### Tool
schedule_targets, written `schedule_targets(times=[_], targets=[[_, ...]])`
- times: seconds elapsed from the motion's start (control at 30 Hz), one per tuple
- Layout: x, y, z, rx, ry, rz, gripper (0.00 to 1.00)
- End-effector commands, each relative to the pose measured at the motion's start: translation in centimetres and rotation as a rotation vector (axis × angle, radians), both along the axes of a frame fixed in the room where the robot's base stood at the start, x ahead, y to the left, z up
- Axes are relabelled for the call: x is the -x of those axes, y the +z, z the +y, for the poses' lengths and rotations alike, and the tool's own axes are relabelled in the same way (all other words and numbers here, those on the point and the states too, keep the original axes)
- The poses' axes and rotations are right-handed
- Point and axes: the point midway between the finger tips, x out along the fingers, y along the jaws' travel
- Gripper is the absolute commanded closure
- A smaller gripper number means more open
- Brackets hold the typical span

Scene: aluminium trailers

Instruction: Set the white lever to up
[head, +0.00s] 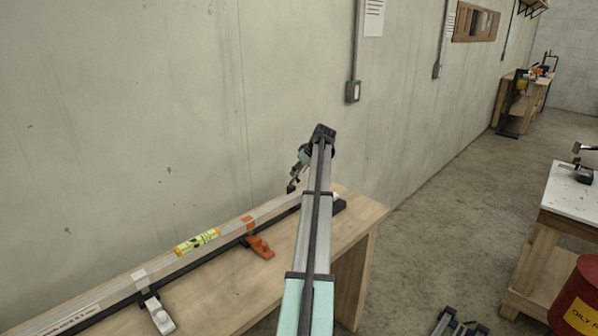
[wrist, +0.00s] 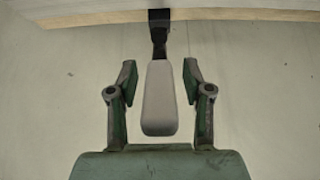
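A white lever (head: 159,317) with a white bracket stands on the long rail (head: 110,294) at the near left of the bench in the head view. A pale grey-white lever handle (wrist: 159,98) on a dark stem shows in the wrist view, its free end pointing down the picture. I cannot tell whether these are the same lever. My gripper (wrist: 160,95) is open, with one finger on each side of the handle and a visible gap to both. In the head view my gripper (head: 293,183) is above the far end of the rail, partly hidden by my arm.
The wooden bench (head: 230,290) stands against the concrete wall (head: 130,120).

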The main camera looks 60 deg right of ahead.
Motion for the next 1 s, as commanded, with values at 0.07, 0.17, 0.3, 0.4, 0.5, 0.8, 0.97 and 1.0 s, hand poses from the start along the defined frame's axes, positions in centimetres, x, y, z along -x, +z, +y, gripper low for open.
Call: schedule_targets(times=[0.07, 0.17, 0.3, 0.4, 0.5, 0.8, 0.97, 1.0], targets=[[0.0, 0.0, 0.0, 0.000, 0.000, 0.001, 0.50], [0.2, 0.1, 0.1, 0.000, 0.000, 0.001, 0.50], [0.8, 1.1, 0.3, 0.001, -0.001, 0.000, 0.50], [1.7, 2.4, 0.6, 0.001, -0.002, 0.000, 0.50], [2.7, 4.0, 0.9, 0.002, -0.001, 0.000, 0.50], [5.4, 8.4, 1.9, 0.001, -0.001, -0.001, 0.50], [6.2, 9.6, 2.2, -0.001, 0.001, 0.000, 0.50], [6.2, 9.7, 2.2, -0.001, 0.001, 0.000, 0.50]])
